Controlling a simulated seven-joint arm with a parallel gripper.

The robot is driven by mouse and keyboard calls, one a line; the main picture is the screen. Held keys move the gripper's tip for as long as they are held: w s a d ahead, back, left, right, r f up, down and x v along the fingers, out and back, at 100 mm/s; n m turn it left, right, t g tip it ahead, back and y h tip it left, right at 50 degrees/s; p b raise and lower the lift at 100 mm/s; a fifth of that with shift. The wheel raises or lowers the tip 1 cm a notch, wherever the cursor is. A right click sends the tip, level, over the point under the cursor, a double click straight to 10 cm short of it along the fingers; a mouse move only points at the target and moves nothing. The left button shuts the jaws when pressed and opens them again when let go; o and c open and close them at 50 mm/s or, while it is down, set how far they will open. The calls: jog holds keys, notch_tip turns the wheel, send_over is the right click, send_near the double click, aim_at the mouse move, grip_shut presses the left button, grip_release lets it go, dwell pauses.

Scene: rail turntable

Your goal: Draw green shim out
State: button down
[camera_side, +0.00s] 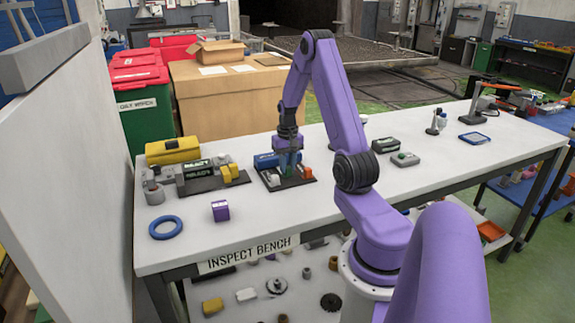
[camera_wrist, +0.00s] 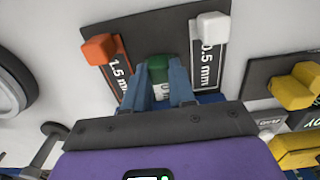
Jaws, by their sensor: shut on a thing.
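A dark rack board (camera_side: 297,182) lies on the white bench, with slots marked by size. The green shim (camera_wrist: 159,68) stands at its middle slot in the wrist view, its label mostly hidden. My gripper (camera_wrist: 160,80) is shut on the green shim, with one blue finger on each side. In the side view my gripper (camera_side: 289,163) points down over the board. The orange shim (camera_wrist: 99,49) is at the 1.5 mm slot and the white shim (camera_wrist: 213,28) at the 0.5 mm slot. I cannot tell whether the green shim is still seated.
A blue block (camera_side: 265,160) is just behind the board. To the left are a READY display unit (camera_side: 197,170), yellow blocks (camera_side: 230,173) and a yellow case (camera_side: 172,150). A purple cube (camera_side: 220,210) and blue ring (camera_side: 165,228) lie in front. Bench space in front of the board is clear.

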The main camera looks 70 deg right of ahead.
jog(key=shift+s+a, duration=1.4)
jog(key=shift+s, duration=0.05)
jog(key=c, duration=0.9)
grip_release()
jog(key=shift+r, duration=0.3)
notch_tip(320, 180, up, 17)
jog(key=shift+f, duration=0.1)
